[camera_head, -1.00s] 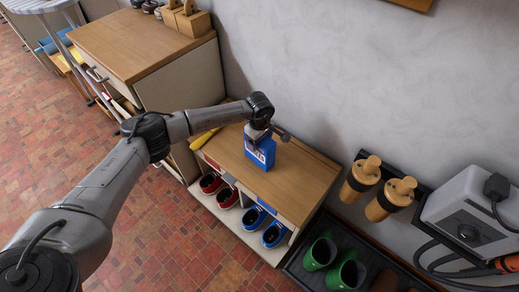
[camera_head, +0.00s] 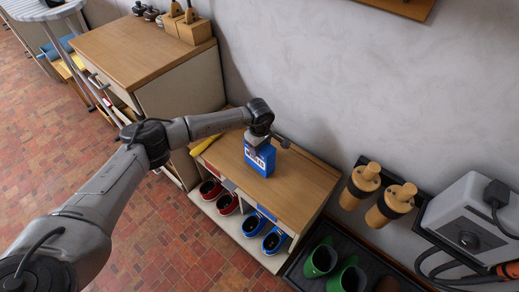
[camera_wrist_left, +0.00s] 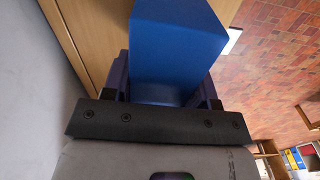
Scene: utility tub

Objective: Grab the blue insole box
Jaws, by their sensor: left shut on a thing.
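The blue insole box (camera_head: 262,160), with white lettering on its front, stands upright on the wooden top of the low shoe cabinet (camera_head: 300,190). My left gripper (camera_head: 257,138) is at the upper end of the box, shut on it. In the left wrist view the blue box (camera_wrist_left: 178,45) fills the space between the two fingers of my left gripper (camera_wrist_left: 163,85). I cannot tell whether the box is touching the cabinet top. My right gripper is not in view.
A yellow object (camera_head: 205,145) lies on the cabinet's left end. Red and blue shoes (camera_head: 274,240) sit on the shelf below. Green boots (camera_head: 321,258) stand in a dark tray at right. Wooden-topped boot forms (camera_head: 362,181) hang on the wall. A taller cabinet (camera_head: 130,45) stands behind left.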

